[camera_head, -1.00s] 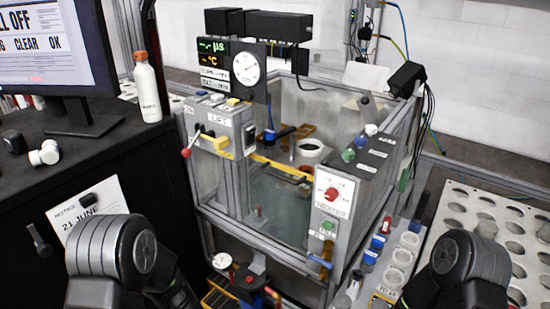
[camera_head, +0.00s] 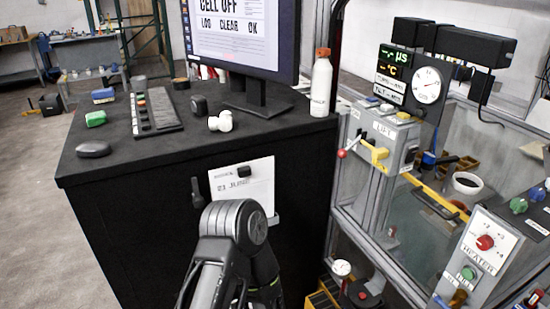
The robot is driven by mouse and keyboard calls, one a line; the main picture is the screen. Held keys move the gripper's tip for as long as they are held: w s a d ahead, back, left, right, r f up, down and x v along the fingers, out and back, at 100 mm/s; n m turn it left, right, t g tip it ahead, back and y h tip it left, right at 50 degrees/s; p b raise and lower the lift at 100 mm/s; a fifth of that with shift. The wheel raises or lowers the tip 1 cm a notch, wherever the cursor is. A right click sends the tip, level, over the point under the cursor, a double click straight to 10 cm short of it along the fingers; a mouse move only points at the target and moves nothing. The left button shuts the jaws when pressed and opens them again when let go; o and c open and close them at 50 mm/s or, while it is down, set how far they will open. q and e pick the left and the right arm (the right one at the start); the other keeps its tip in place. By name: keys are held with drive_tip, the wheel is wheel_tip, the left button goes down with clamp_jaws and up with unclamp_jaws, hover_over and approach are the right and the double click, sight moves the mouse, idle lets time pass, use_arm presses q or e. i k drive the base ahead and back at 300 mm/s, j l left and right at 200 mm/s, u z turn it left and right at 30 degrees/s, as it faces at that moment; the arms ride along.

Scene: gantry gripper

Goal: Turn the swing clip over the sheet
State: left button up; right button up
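The white notice sheet (camera_head: 252,190) hangs on the black front of the bench, under a small dark block (camera_head: 243,171) near its top edge. The dark swing clip (camera_head: 197,192) is on the same front just left of the sheet. It stands nearly upright with its lower end tilted right, beside the sheet and not across it. My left arm rises from the bottom in front of the sheet's lower part and covers some of it. No fingers of my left gripper can be made out. My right arm and gripper are out of view.
The bench top (camera_head: 130,165) holds a monitor (camera_head: 245,40), a white bottle (camera_head: 321,85), a keypad (camera_head: 153,112) and small items.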

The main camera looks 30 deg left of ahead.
sight(198, 201)
drive_tip(key=u, duration=1.6)
